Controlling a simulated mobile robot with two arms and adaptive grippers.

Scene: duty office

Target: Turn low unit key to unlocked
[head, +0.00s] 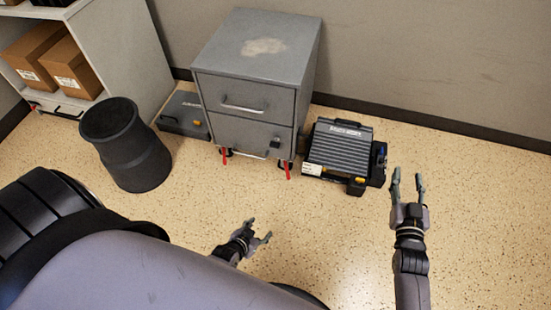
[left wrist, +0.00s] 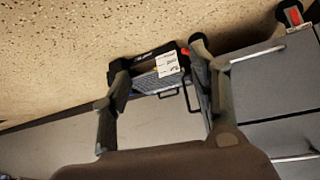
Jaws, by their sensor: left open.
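The low unit (head: 245,65) is a grey two-drawer cabinet against the wall, with a pale worn patch on top. A small dark knob-like part, apparently the key (head: 275,143), sits at the right of its lower drawer; its turn position is too small to read. My left gripper (head: 261,229) is open and empty in front of the unit, apart from it. In the left wrist view its fingers (left wrist: 158,68) frame a case beyond, with the cabinet front (left wrist: 275,90) at the right; I cannot make out the key there. My right gripper (head: 406,178) is open and empty, further right.
A ribbed dark case (head: 340,147) stands right of the unit. A flat grey case (head: 184,114) lies to its left, behind a black bin (head: 126,146). Red caster levers (head: 288,170) stick out below the unit. A shelf holds cardboard boxes (head: 72,68). Floor in front is clear.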

